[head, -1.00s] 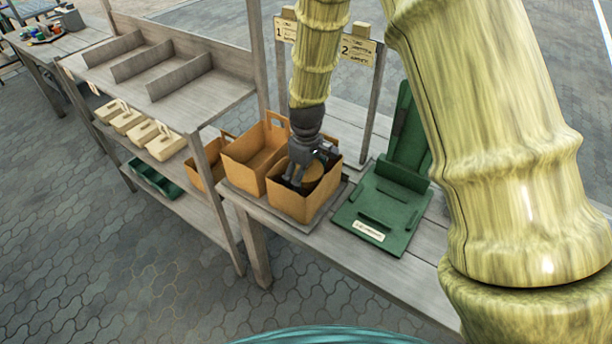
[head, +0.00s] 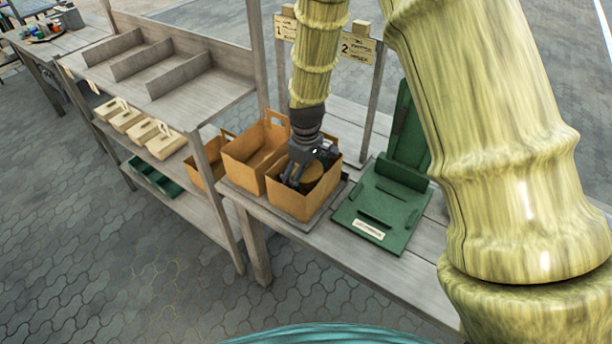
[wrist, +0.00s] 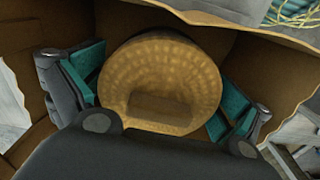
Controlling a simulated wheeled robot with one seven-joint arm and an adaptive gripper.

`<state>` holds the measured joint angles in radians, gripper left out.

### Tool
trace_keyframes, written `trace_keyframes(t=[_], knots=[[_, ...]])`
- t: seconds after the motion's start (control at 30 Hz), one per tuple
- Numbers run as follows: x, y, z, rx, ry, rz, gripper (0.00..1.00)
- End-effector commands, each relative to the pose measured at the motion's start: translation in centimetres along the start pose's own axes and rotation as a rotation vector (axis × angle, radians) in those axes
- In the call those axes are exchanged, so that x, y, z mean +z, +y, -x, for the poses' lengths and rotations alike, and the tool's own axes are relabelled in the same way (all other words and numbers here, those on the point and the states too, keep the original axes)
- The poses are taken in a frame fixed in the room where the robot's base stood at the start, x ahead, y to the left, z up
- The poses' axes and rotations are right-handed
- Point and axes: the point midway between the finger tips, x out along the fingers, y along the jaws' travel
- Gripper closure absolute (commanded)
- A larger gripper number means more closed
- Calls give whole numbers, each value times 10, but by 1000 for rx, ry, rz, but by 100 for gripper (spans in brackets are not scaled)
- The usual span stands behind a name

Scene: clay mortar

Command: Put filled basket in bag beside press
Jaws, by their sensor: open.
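A round tan woven basket (wrist: 160,78) sits inside a brown paper bag (head: 290,203) next to the green press (head: 385,205). In the wrist view the basket lies between the two teal-padded fingers of my gripper (wrist: 158,95), with gaps on both sides. My gripper (head: 298,178) is open and reaches down into the bag. In the head view the basket (head: 313,172) is partly hidden behind the fingers. What the basket holds cannot be made out.
More open brown bags (head: 257,145) stand just left of this bag. A wooden shelf (head: 165,75) with several cream containers (head: 128,119) and green trays (head: 155,177) stands at left. Signs marked 1 and 2 (head: 357,47) rise behind the bench.

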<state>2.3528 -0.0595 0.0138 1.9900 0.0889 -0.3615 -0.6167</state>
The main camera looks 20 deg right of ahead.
Motion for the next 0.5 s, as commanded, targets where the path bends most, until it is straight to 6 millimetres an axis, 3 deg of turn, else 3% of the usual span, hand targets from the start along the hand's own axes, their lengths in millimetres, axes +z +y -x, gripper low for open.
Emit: trace_keyframes(t=[0.5], knots=[[-1,0,62,2,3,0,0]])
